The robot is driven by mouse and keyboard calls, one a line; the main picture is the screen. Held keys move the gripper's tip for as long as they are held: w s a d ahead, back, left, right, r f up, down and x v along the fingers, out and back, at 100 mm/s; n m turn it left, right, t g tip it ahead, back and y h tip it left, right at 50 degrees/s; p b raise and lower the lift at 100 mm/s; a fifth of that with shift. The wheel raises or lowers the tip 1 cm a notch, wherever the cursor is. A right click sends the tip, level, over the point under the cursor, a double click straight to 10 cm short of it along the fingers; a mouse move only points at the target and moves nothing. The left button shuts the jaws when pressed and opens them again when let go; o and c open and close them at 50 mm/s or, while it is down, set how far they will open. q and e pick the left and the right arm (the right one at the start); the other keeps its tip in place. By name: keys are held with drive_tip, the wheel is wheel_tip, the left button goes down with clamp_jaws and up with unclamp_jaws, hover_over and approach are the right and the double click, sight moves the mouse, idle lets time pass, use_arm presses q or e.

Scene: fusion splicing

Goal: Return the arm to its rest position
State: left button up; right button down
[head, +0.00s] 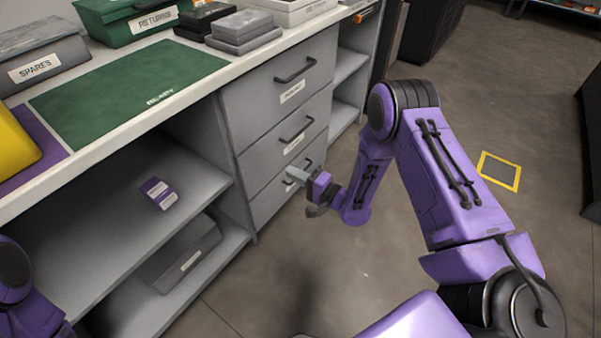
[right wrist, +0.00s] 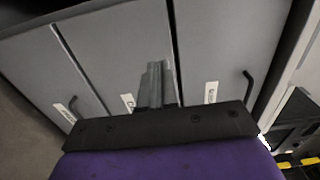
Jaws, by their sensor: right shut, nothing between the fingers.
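My right arm comes in from the right in the head view and reaches down in front of the drawer unit. Its gripper (head: 296,174) is at the lowest drawer's front, close to the handle there. In the right wrist view the gripper's fingers (right wrist: 156,84) are together with nothing between them, set against the grey drawer fronts. I cannot tell whether the fingertips touch the drawer. Only a purple part of my left arm shows at the lower left edge of the head view; its gripper is out of view.
The grey drawer unit (head: 254,101) has three closed drawers. The white counter (head: 271,41) carries a green mat (head: 128,88), a SPARES box (head: 38,62) and a green RETURNS box (head: 124,21). Open shelves hold a purple-and-white box (head: 158,193) and a grey case (head: 183,255).

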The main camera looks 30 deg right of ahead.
drive_tip(key=s+d+f+n+g+h, duration=0.35)
drive_tip(key=s+f+g+h, duration=0.35)
drive_tip(key=s+f, duration=0.55)
drive_tip(key=s+d+f+n+g+h, duration=0.1)
drive_tip(key=s+g+h, duration=0.15)
drive_tip(key=s, duration=0.75)
drive_tip(key=s+f+n+g+h, duration=0.1)
drive_tip(key=s+f+g, duration=0.15)
drive_tip(key=s, duration=0.75)
wheel_tip(320, 180, up, 18)
drive_tip(key=s+g+p, duration=0.1)
drive_tip(key=p, duration=1.5)
drive_tip(key=shift+s+f+p, duration=0.15)
drive_tip(key=shift+f+p, duration=0.05)
drive_tip(key=shift+p, duration=0.15)
drive_tip(key=shift+n+h, duration=0.25)
